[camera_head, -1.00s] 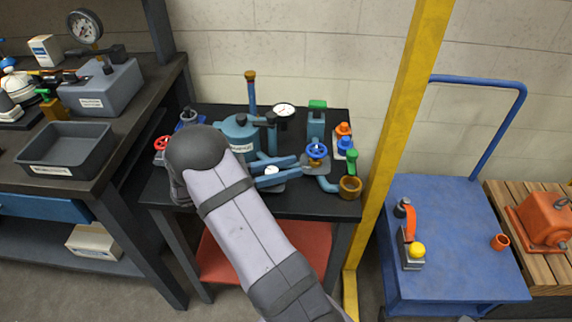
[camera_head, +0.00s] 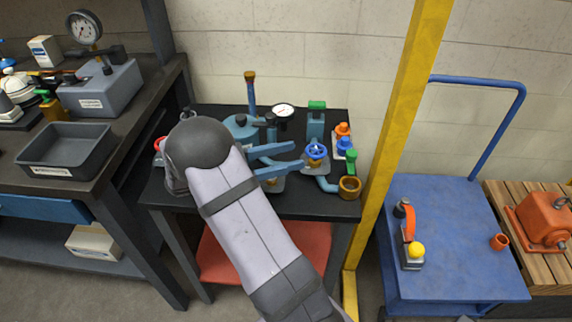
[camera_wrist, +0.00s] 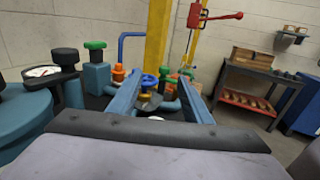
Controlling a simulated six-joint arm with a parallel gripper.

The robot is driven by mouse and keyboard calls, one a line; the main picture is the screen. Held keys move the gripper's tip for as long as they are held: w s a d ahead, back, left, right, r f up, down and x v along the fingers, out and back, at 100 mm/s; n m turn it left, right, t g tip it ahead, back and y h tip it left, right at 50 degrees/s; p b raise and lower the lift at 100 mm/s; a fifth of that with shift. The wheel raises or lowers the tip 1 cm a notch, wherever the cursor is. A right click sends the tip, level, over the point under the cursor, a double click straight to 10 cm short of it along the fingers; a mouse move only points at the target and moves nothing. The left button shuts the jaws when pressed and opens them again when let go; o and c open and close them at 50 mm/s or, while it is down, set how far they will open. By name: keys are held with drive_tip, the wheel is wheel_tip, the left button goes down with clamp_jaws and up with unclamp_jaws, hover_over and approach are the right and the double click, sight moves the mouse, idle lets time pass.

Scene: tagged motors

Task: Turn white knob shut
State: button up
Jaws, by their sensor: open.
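My gripper (camera_head: 299,155) is open, its two blue fingers spread above the black bench and pointing right. In the wrist view my gripper (camera_wrist: 159,76) shows a clear gap between its fingers. A small white round top, probably the white knob (camera_wrist: 156,118), shows low between the fingers in the wrist view, partly cut off by my gripper's body. In the head view my fingers cover that knob; only its grey base (camera_head: 274,184) shows below the lower finger. I see no contact with it.
A blue handwheel (camera_head: 316,150) stands just beyond my fingertips. A brown-orange cup (camera_head: 349,186), a green-topped valve (camera_head: 316,120), a white gauge (camera_head: 283,112) and a blue tank (camera_head: 240,127) crowd the bench. A yellow post (camera_head: 398,130) rises at the right.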

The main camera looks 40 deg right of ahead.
wheel_tip(320, 180, up, 6)
idle(0.4)
drive_tip(key=w+a+f+n+t+b, duration=0.1)
drive_tip(key=a+f+n+t, duration=0.1)
drive_tip(key=a, duration=0.2)
drive_tip(key=w+a+f+n+t+h+b, duration=0.1)
drive_tip(key=a+f+n+t, duration=0.1)
drive_tip(key=a, duration=0.1)
drive_tip(key=w+a+f+n+t+h+b, duration=0.1)
drive_tip(key=a+f+n+t, duration=0.1)
drive_tip(key=a+f, duration=0.1)
drive_tip(key=shift+w+a+f, duration=0.1)
drive_tip(key=shift+w+a, duration=0.05)
drive_tip(key=shift+a, duration=0.7)
drive_tip(key=shift+s+d+f+t, duration=0.15)
drive_tip(key=shift+s+d+f, duration=0.05)
drive_tip(key=shift+s+f, duration=0.3)
drive_tip(key=shift+s+d+f+t, duration=0.15)
drive_tip(key=shift+s+f, duration=0.3)
drive_tip(key=shift+f, duration=0.05)
drive_tip(key=shift+d+f+m, duration=0.1)
drive_tip(key=shift+f+m, duration=0.2)
drive_tip(key=shift+f+m+y, duration=0.1)
drive_tip(key=shift+m+y, duration=0.2)
drive_tip(key=shift+m, duration=0.1)
drive_tip(key=shift+d, duration=3.65)
